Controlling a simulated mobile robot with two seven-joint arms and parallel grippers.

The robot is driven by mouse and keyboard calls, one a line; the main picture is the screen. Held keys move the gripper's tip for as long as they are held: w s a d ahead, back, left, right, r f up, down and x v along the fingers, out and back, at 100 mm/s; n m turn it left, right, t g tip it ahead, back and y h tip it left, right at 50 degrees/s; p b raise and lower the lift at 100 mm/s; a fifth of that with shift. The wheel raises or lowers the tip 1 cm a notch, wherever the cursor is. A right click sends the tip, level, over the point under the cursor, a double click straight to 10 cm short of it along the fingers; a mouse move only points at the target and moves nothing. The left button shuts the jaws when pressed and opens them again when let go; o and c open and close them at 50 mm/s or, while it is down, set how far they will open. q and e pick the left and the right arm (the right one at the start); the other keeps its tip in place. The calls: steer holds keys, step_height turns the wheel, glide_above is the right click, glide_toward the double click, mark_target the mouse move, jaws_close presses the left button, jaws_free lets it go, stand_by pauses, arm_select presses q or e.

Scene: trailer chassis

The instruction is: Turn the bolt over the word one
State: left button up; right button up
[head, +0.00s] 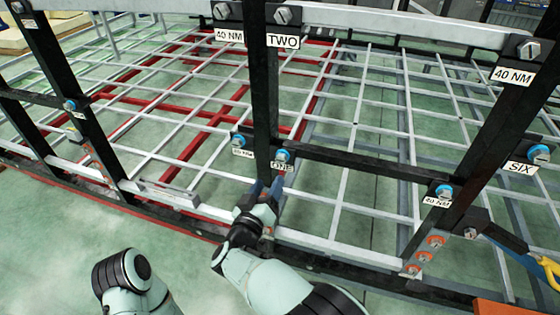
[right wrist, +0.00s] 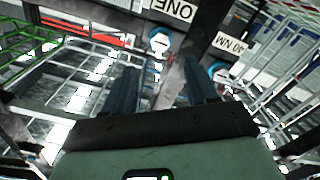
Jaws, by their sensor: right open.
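The blue-collared bolt over the word ONE (head: 282,156) sits on the black upright post, just above the ONE label (head: 282,167). In the right wrist view this bolt (right wrist: 160,40) appears upside down beside its label (right wrist: 182,9), beyond the fingertips. My right gripper (head: 265,187) is open and empty, a little below the bolt and label and apart from them. In the right wrist view its two fingers (right wrist: 163,80) stand apart, with the bolt ahead between them, nearer the left finger. My left gripper is not in view.
Another blue-collared bolt (head: 239,140) with a 40 NM label (head: 242,153) is close on the left. A black crossbar (head: 360,164) runs right from the post. The TWO label (head: 283,41) is higher up. White grid bars (head: 340,245) lie below and behind.

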mark_target(280, 160)
steer(key=p+x, duration=0.2)
steer(key=x, duration=0.7)
steer(key=shift+w, duration=0.35)
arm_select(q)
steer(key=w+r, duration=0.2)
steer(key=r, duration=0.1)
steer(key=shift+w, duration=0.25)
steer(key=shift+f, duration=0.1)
arm_select(e)
steer(key=c, duration=1.1)
